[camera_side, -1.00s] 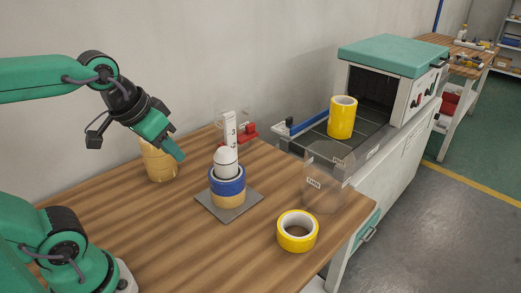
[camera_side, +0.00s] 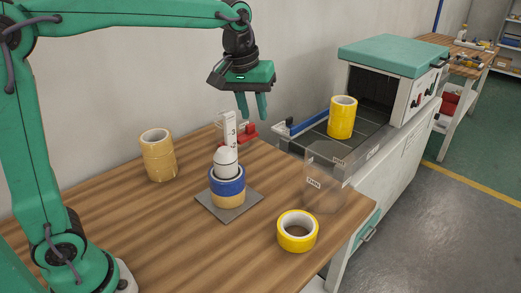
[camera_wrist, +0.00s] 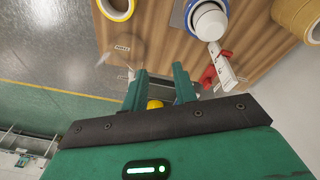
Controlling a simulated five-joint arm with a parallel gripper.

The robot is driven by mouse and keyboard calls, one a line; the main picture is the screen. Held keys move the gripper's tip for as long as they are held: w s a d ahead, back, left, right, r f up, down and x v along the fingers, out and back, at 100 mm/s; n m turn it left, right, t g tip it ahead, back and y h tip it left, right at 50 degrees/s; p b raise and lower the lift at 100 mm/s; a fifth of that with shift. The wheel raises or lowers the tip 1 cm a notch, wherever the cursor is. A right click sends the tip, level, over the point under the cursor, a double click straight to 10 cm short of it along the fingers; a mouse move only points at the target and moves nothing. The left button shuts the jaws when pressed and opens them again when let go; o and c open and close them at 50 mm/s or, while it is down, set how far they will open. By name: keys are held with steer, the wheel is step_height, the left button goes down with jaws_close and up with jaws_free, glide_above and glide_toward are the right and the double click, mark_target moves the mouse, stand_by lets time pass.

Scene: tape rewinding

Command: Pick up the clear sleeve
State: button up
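The clear sleeve (camera_side: 325,186) is a see-through cylinder with a small white label, upright near the right edge of the wooden table. It also shows faintly in the wrist view (camera_wrist: 121,49), mostly by its label. My gripper (camera_side: 253,110) points down, high above the back of the table, left of the sleeve and apart from it. In the wrist view my gripper (camera_wrist: 158,76) has its two fingers spread with nothing held between them.
A post (camera_side: 226,158) carries blue and tan rolls on a grey plate. A tan stack (camera_side: 159,160) stands left. A yellow roll (camera_side: 297,243) lies in front of the sleeve. Another yellow roll (camera_side: 342,122) stands on the machine's bed (camera_side: 318,132). A numbered marker (camera_side: 230,130) stands at the back.

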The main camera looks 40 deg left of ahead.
mark_target(326, 177)
steer(key=w+d+f+n, duration=0.1)
steer(key=w+d+f, duration=0.1)
steer(key=w+f, duration=0.1)
steer(key=w+d+f+n+g, duration=0.1)
steer(key=w+d+f, duration=0.1)
steer(key=w, duration=0.4)
steer(key=w+d+f+n+g, duration=0.1)
steer(key=w+d+f, duration=0.1)
steer(key=w+f, duration=0.2)
steer(key=shift+w+f+n, duration=0.4)
steer(key=shift+f, duration=0.2)
step_height(326, 177, down, 8)
steer(key=shift+r, duration=0.1)
stand_by(0.5)
jaws_close()
